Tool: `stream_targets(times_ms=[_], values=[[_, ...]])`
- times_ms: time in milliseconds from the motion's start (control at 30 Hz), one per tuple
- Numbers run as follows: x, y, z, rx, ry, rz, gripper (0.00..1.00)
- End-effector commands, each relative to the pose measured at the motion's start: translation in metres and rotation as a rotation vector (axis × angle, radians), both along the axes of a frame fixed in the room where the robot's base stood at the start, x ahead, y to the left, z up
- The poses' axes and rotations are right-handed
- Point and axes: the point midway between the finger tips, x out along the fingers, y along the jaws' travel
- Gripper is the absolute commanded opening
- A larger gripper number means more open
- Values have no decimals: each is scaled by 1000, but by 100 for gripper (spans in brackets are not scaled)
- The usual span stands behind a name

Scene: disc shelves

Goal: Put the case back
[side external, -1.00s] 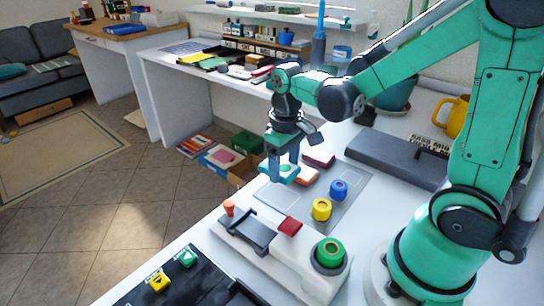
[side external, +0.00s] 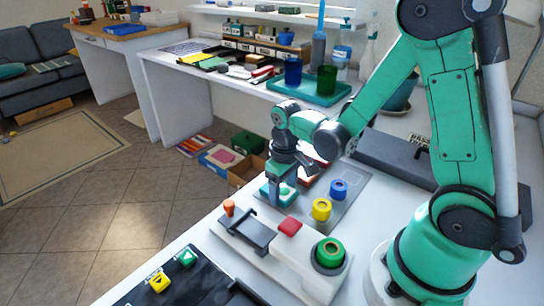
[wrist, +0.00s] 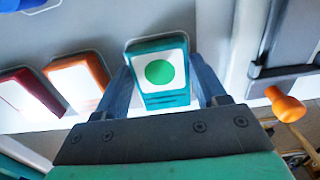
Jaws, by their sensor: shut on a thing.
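A teal case (wrist: 160,72) with a white label and a green dot is between the fingers of my gripper (wrist: 163,88) in the wrist view. In the side view my gripper (side external: 281,190) is shut on this teal case (side external: 268,194), over the left part of the grey plate (side external: 352,198). I cannot tell whether the case touches the surface below. An orange case (wrist: 76,80) and a red case (wrist: 32,92) stand to its left in the wrist view. In the side view they are partly hidden behind my gripper.
A yellow cylinder (side external: 321,209) and a blue cylinder (side external: 339,189) stand on the plate. In front is a white device (side external: 286,258) with an orange knob (side external: 229,207), a red block (side external: 290,226) and a green knob (side external: 330,252). A dark long box (side external: 395,158) lies behind.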

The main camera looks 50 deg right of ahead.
Motion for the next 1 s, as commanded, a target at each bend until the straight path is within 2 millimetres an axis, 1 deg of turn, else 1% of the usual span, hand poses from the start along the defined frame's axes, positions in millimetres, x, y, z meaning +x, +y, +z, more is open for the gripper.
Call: stream_targets(times_ms=[33,67,100,133,167,467,567,667,767,1000], values=[[0,0,-2,0,0,0,4],[0,0,-2,0,0,0,70],[0,0,-1,0,0,0,82],[0,0,-1,0,0,0,90],[0,0,-1,0,0,0,96],[0,0,-1,0,0,0,96],[0,0,2,0,0,0,96],[0,0,11,0,0,0,96],[0,0,25,0,0,0,96],[-1,0,65,0,0,0,96]])
